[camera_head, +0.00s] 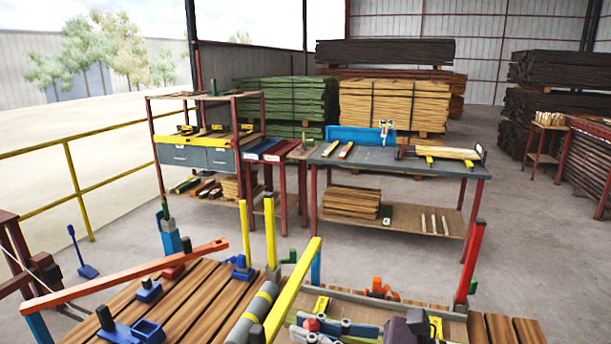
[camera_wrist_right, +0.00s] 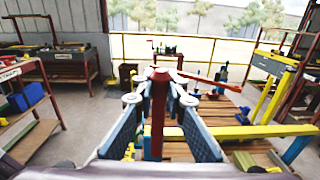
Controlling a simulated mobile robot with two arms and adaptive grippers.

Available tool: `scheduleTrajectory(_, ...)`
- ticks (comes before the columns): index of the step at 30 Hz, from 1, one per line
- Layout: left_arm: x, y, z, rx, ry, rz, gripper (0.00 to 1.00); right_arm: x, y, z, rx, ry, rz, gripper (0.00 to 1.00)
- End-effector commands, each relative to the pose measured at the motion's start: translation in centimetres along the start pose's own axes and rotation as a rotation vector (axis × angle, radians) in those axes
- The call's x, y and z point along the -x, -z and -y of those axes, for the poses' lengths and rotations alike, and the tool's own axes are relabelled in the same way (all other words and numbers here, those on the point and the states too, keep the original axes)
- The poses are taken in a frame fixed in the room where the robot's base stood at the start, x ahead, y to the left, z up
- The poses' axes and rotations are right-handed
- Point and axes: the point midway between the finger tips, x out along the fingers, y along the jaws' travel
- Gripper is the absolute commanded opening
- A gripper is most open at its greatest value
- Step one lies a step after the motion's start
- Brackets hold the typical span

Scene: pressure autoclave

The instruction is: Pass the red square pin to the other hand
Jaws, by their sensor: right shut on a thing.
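The red square pin (camera_wrist_right: 157,125) stands upright between the fingers of my right gripper (camera_wrist_right: 158,103) in the right wrist view. The gripper is shut on it, and part of the pin shows above and below the fingertips. In the head view my right gripper (camera_head: 318,326) reaches in from the lower right, pointing left over the slatted table. Only the red top of the pin (camera_head: 312,324) shows there; its lower part is hidden. My left gripper is in neither view.
The slatted wooden table (camera_head: 185,310) carries blue fixtures (camera_head: 130,330). A long orange-red bar (camera_head: 125,275), a slanted yellow bar (camera_head: 293,290) and a red post (camera_head: 471,262) rise around it. Behind stands a grey-topped workbench (camera_head: 375,165), with open floor between.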

Motion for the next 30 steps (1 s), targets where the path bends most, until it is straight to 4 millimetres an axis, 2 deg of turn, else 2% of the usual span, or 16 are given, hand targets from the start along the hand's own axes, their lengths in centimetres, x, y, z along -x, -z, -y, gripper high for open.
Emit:
scheduleTrajectory(4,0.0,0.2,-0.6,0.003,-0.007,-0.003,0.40,0.8,0.5,-0.3,0.000,0.046,0.000,0.00)
scheduleTrajectory(14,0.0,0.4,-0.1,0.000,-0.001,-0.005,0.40,3.3,1.8,-0.7,0.000,0.188,0.002,0.00)
scheduleTrajectory(25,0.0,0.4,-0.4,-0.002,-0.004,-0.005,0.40,8.2,4.7,-1.6,-0.011,0.487,0.010,0.00)
scheduleTrajectory(30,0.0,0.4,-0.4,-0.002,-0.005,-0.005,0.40,11.1,6.3,-1.9,-0.013,0.652,0.006,0.00)
